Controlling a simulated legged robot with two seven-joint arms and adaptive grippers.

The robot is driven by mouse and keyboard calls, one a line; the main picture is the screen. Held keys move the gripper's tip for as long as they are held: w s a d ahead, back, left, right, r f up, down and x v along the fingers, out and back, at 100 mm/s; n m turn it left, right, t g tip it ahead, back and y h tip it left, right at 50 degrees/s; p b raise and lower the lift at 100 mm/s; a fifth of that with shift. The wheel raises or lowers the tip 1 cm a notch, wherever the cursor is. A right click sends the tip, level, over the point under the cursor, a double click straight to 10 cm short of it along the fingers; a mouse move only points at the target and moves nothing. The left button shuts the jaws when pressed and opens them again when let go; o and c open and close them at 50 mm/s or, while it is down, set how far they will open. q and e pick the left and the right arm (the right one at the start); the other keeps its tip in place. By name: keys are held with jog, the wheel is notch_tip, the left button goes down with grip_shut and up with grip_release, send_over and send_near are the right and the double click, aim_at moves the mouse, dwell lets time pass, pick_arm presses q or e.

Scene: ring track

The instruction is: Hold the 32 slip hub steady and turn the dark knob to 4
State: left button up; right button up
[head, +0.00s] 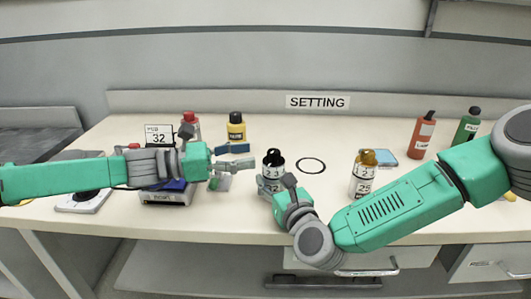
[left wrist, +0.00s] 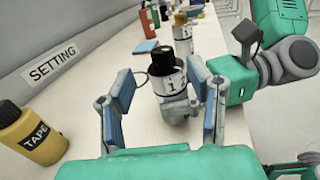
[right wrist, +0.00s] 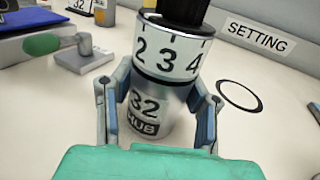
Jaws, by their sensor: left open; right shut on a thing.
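The 32 slip hub (head: 271,175) stands upright on the table. It is a silver cylinder with a white numbered band and a dark knob (head: 273,155) on top. In the right wrist view the band shows 2, 3 and 4 above the 32 HUB label (right wrist: 145,113); the knob's top is cut off. My right gripper (head: 277,188) is shut on the hub's lower body, with a finger on each side. My left gripper (head: 235,157) is open, just left of the hub. In the left wrist view, the dark knob (left wrist: 160,60) shows between and beyond its open fingers.
A second hub with an amber knob (head: 364,180) stands to the right. A black ring outline (head: 311,165) lies between the hubs. A SETTING sign (head: 317,102) is behind. A HUB 32 card (head: 158,134), yellow tape bottle (head: 236,127) and blue-topped device (head: 165,197) are at the left.

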aim_at(270, 158)
pick_arm(q)
jog(key=v, duration=0.5)
jog(key=shift+a, duration=0.3)
jog(key=shift+d+f, duration=0.1)
jog(key=s+d+f, duration=0.1)
jog(key=d+f, duration=0.1)
jog(key=s+d+f+y, duration=0.1)
jog(key=s+d+f+n+t+y, duration=0.1)
jog(key=d+f, duration=0.1)
jog(key=shift+s+d+f, duration=0.3)
jog(key=shift+s, duration=0.05)
jog(key=s+d+t, duration=0.1)
jog(key=s+d+f+n+t+y, duration=0.1)
jog(key=d, duration=0.1)
jog(key=shift+s+f, duration=0.1)
jog(key=shift+s, duration=0.15)
jog(key=s+n+t, duration=0.1)
jog(key=s+r+t+y, duration=0.1)
jog(key=shift+d+r+n+t, duration=0.25)
jog(key=shift+d+n+t, duration=0.05)
jog(key=shift+d+n, duration=0.1)
jog(key=w+a+r+n+t+y, duration=0.1)
jog(key=a+r+n+t+y, duration=0.2)
jog(key=r+n+t+y, duration=0.25)
jog(key=shift+h, duration=0.25)
jog(key=x, duration=1.1)
jog(key=shift+w+f, duration=0.2)
jog(key=shift+f, duration=0.1)
